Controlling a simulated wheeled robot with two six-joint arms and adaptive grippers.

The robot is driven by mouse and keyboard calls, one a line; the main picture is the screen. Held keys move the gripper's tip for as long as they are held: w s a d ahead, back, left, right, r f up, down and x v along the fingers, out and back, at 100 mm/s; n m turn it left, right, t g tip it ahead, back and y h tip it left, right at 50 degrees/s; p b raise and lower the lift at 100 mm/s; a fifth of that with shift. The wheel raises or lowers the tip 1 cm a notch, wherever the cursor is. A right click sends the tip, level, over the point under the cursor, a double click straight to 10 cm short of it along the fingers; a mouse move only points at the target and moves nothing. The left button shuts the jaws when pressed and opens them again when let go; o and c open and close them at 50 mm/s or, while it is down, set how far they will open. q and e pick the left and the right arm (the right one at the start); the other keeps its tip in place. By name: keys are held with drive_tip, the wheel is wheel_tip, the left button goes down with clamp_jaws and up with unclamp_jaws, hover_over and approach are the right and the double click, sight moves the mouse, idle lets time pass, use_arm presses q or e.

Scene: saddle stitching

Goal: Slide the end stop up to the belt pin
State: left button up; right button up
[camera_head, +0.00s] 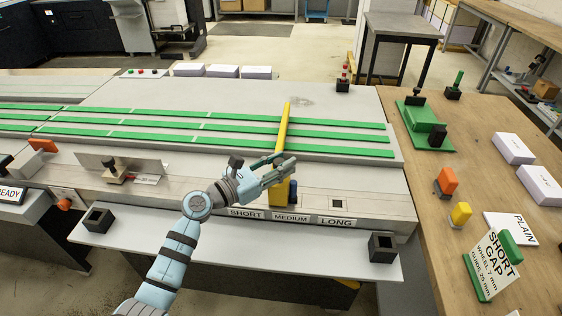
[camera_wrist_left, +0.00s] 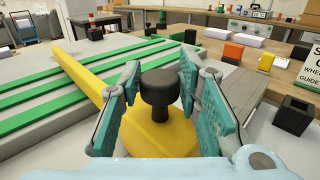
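The end stop (camera_head: 284,125) is a long yellow bar lying across the green belts, with a yellow block at its front end among the SHORT, MEDIUM and LONG labels. It also shows in the left wrist view (camera_wrist_left: 83,74), where a black knob (camera_wrist_left: 159,88) stands upright on its yellow base. My left gripper (camera_head: 285,168) is at the front end of the end stop. Its teal-padded fingers (camera_wrist_left: 160,75) stand open on either side of the knob, close to it. I cannot tell whether they touch it. I cannot pick out the belt pin. My right gripper is not in view.
Green belts (camera_head: 350,136) run left to right on the grey bed. A metal plate with a black knob (camera_head: 110,164) is on the front rail at left. Black square holders (camera_head: 382,247) stand on the front shelf. A wooden table (camera_head: 420,185) with blocks and signs is at right.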

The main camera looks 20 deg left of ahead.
use_arm(q)
drive_tip(key=shift+o, duration=0.8)
drive_tip(key=shift+s+a, duration=0.15)
drive_tip(key=shift+s, duration=0.05)
drive_tip(key=v, duration=1.1)
drive_tip(key=shift+s, duration=0.25)
drive_tip(key=shift+a, duration=0.1)
